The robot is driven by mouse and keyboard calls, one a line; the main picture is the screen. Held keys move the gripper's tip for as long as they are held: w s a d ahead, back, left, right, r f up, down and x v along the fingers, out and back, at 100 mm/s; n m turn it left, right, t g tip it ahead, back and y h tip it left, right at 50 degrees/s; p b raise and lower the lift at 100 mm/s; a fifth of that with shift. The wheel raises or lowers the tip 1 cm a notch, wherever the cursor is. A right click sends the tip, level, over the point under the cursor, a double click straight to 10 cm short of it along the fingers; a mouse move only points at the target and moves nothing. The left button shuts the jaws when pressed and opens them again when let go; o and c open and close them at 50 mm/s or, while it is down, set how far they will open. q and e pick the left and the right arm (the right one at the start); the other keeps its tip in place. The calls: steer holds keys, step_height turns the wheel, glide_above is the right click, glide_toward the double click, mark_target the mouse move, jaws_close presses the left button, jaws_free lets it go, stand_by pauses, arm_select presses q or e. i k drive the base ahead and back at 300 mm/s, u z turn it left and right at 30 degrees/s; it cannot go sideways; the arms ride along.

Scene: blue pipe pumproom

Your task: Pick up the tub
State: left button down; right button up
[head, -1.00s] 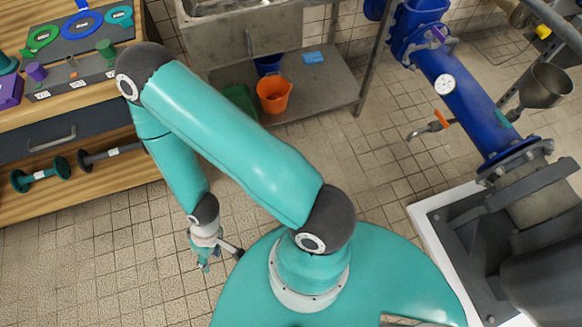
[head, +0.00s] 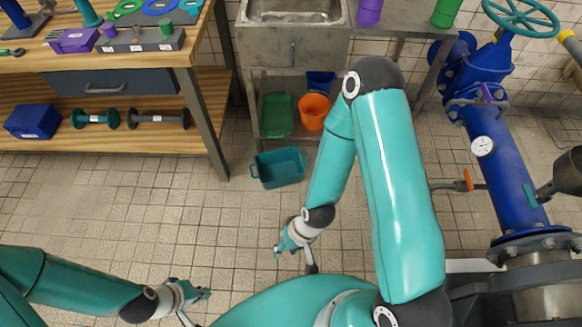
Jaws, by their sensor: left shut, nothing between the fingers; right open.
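A teal open tub (head: 279,180) sits on the tiled floor in front of the sink stand. My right gripper (head: 282,247) is open, below the tub in the picture and apart from it. My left gripper (head: 205,293) is shut and empty, at the lower left, further from the tub. Nothing covers the tub.
The sink stand's lower shelf holds a green container (head: 277,116), an orange bucket (head: 314,112) and a blue bucket (head: 321,80). A wooden workbench (head: 200,110) stands at the left, blue pipework (head: 500,175) at the right. The floor around the tub is clear.

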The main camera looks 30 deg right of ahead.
mark_target(281, 167)
steer(key=z, duration=0.45)
steer(key=i, duration=1.15)
steer(key=z, duration=0.05)
